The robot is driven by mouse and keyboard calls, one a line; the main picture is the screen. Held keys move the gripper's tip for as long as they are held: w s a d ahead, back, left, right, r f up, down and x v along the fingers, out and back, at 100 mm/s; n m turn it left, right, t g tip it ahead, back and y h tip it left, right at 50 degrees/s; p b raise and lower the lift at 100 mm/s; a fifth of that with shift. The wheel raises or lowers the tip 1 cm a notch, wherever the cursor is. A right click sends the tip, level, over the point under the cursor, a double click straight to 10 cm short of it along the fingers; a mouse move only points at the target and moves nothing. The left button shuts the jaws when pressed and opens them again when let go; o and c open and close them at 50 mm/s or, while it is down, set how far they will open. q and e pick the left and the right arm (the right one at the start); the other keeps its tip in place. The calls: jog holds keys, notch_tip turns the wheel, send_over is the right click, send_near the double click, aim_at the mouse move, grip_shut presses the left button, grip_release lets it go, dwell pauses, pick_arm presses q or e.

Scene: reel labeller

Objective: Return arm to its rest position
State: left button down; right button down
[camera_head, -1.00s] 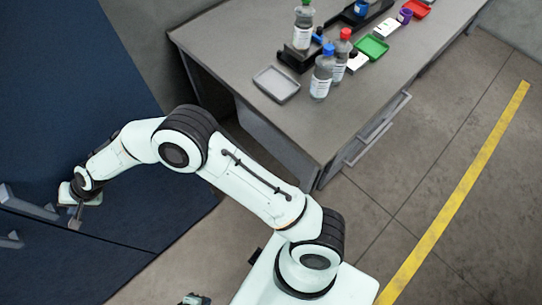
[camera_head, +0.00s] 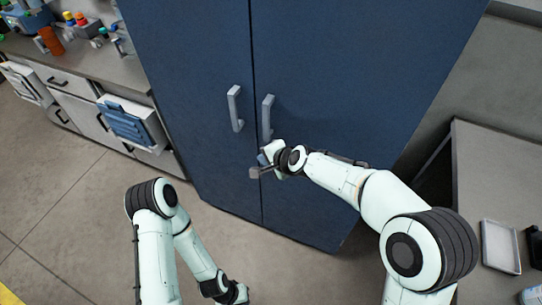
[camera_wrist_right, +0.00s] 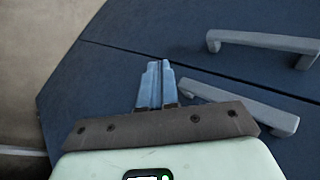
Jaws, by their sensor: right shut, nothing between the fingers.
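My right arm (camera_head: 335,178) reaches in from the right, in front of the tall blue cabinet (camera_head: 330,60). Its gripper (camera_head: 256,172) is just below the two grey door handles, apart from them as far as I can tell. In the right wrist view the two bluish fingers (camera_wrist_right: 156,84) are shut together with nothing between them. The handles also show there, the near one (camera_wrist_right: 240,105) to the right of the fingers. My left arm (camera_head: 190,245) hangs folded at the lower left. Its wrist (camera_head: 236,293) is at the bottom edge, and its fingers cannot be made out.
Both cabinet doors look shut; the left handle (camera_head: 235,108) and right handle (camera_head: 267,118) flank the seam. A workbench (camera_head: 75,62) with several items stands at the left. A grey table (camera_head: 500,185) with a tray (camera_head: 500,247) is at the right. The floor at left is open.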

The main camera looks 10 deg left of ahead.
jog(key=shift+s+a+r, duration=0.1)
jog(key=shift+s+r, duration=0.2)
jog(key=shift+s, duration=0.1)
jog(key=s+d+f+n+g+h, duration=0.1)
jog(key=s+d+f, duration=0.4)
jog(key=f, duration=0.4)
jog(key=s+d+f+g+h, duration=0.1)
jog(key=s+d+f, duration=0.1)
jog(key=d+f, duration=0.55)
jog(key=s+d+f+n+g+h, duration=0.15)
jog(key=s+d+f, duration=0.25)
jog(key=f, duration=0.6)
jog(key=s+d+f+g, duration=0.1)
jog(key=s+d+f, duration=0.1)
jog(key=s, duration=0.5)
jog(key=s+d+f+n+g, duration=0.1)
jog(key=s+d+f, duration=0.1)
jog(key=s, duration=0.6)
jog(key=s+d+f+g, duration=0.1)
jog(key=s+d+f, duration=0.1)
jog(key=s+f, duration=0.2)
jog(key=s, duration=0.3)
jog(key=shift+s+d+f+n, duration=0.15)
jog(key=shift+s+f+n, duration=0.05)
jog(key=shift+f+n, duration=0.15)
jog(key=shift+g, duration=0.25)
